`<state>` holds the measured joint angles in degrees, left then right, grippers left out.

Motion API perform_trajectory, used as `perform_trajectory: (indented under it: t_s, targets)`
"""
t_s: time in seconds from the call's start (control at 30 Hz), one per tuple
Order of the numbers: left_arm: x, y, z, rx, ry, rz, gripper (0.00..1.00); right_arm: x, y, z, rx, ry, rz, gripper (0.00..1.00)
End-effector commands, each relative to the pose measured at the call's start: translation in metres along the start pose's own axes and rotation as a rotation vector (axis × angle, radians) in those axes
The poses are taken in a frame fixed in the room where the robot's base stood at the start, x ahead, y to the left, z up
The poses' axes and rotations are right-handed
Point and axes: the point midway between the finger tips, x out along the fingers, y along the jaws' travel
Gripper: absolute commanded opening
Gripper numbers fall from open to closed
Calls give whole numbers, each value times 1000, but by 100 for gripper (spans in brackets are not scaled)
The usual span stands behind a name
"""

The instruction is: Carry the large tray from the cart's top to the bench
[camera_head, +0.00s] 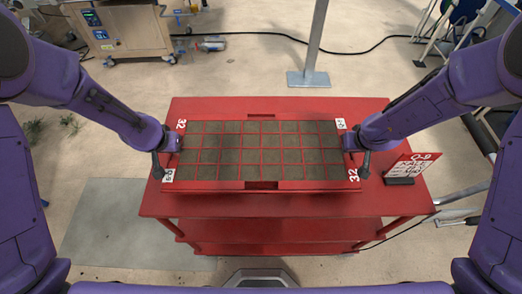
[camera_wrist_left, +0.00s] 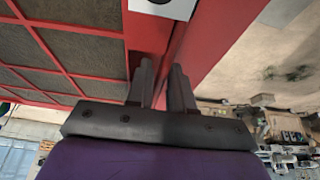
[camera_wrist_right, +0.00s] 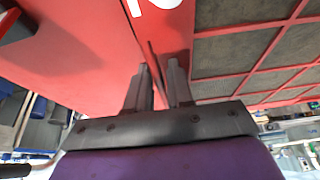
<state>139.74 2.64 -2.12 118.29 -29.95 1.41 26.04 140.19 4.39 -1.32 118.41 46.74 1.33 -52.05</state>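The large tray (camera_head: 261,185) is red with a grid of dark, soil-filled cells and white number labels at its corners. It is level over the red cart's top (camera_head: 260,205); I cannot tell whether it rests there or is slightly raised. My left gripper (camera_head: 165,160) is at the tray's left end. In the left wrist view its fingers (camera_wrist_left: 163,82) stand close together around the tray's red end rim. My right gripper (camera_head: 358,158) is at the right end. In the right wrist view its fingers (camera_wrist_right: 161,82) are likewise close around the rim. The bench is not clearly identifiable.
A red-and-white sign (camera_head: 408,168) stands on the cart's right side. A grey post (camera_head: 314,50) rises from a floor plate behind the cart. A wooden cabinet on casters (camera_head: 125,32) is at the back left. Cables cross the floor; open floor lies left of the cart.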

Motion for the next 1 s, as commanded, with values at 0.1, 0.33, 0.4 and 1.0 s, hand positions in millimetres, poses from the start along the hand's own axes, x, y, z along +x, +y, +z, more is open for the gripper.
perform_trajectory:
  t_s: [0.1,0.33,0.4,1.0]
  targets:
    - [0,0,0,0,0,0,21,0,0,0,0,0,0,21]
    - [0,0,0,0,0,0,0,0,0,0,0,0,0,0]
    - [0,0,0,0,0,0,0,0,0,0,0,1,0,0]
    - [-1,0,0,0,1,0,0,-1,0,0,0,1,0,0]
